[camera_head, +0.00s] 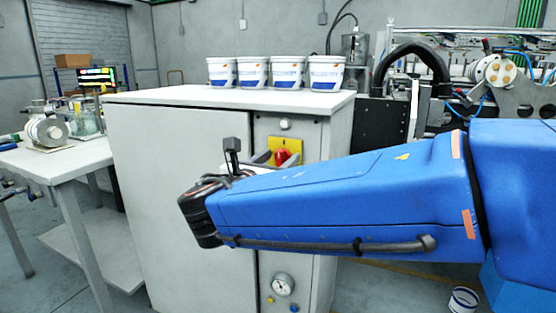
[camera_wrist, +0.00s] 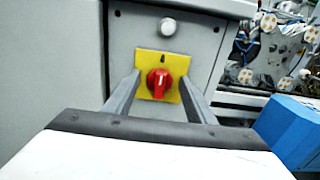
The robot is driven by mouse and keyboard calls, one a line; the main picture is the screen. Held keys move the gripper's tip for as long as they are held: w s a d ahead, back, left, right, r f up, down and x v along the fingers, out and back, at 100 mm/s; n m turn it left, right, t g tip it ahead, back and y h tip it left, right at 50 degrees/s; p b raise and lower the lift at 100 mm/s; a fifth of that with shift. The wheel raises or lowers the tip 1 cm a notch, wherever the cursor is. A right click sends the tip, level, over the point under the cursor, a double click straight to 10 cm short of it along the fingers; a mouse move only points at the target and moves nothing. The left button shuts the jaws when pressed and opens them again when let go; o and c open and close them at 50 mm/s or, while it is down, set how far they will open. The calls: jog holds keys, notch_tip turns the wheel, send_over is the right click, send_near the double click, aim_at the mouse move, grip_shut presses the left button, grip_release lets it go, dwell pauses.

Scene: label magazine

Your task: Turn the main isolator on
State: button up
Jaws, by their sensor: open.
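The main isolator is a red rotary knob (camera_wrist: 159,84) on a yellow plate (camera_wrist: 143,68), on the front panel of a grey cabinet. In the wrist view a pale mark on the knob stands roughly upright. In the head view the red knob (camera_head: 282,157) shows just past my gripper (camera_head: 262,160). In the wrist view the two fingers of my gripper (camera_wrist: 158,92) are apart, one on each side of the knob, with gaps to it. I cannot tell how far the fingertips are from the plate. My arm hides the panel's middle in the head view.
A white indicator (camera_wrist: 168,27) sits above the yellow plate. A pressure gauge (camera_head: 282,284) is lower on the panel. Several white tubs (camera_head: 256,72) stand on the cabinet top (camera_head: 180,97). A workbench (camera_head: 60,160) is at left; machinery (camera_head: 490,75) is at right.

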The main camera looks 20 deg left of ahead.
jog(key=c, duration=1)
jog(key=shift+m, duration=0.3)
jog(key=m, duration=0.4)
jog(key=shift+d, duration=0.1)
jog(key=m, duration=0.5)
jog(key=shift+f, duration=0.1)
jog(key=m, duration=0.4)
jog(key=shift+d, duration=0.1)
jog(key=shift+f+m, duration=0.15)
jog(key=shift+m, duration=2.05)
